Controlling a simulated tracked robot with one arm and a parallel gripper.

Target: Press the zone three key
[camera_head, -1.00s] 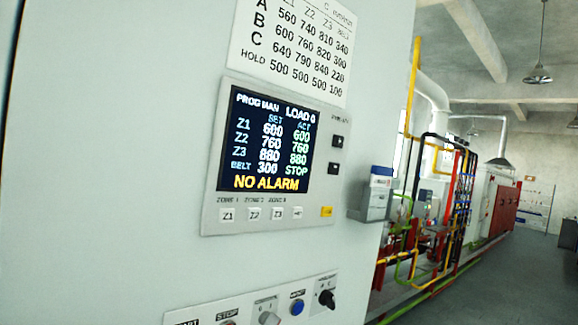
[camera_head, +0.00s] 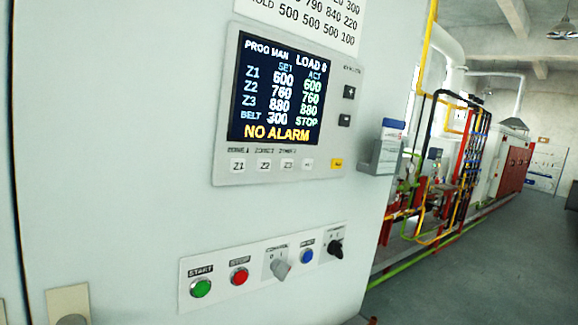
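The zone three key (camera_head: 287,165) is a small white square key marked Z3. It sits in the row under the screen of the control panel (camera_head: 222,150), to the right of the Z1 key (camera_head: 238,166) and the Z2 key (camera_head: 264,166). A fourth white key (camera_head: 309,164) and a yellow key (camera_head: 336,164) are further right. The screen (camera_head: 275,90) reads PROG MAN, LOAD 0, set Z1 600, Z2 760, Z3 880, belt 300, belt STOP and NO ALARM. My gripper is not in view.
Below is a strip with a green start button (camera_head: 201,288), a red stop button (camera_head: 240,276), a grey selector (camera_head: 280,268), a blue button (camera_head: 306,255) and a black knob (camera_head: 336,248). Pipework and open floor (camera_head: 455,285) lie to the right.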

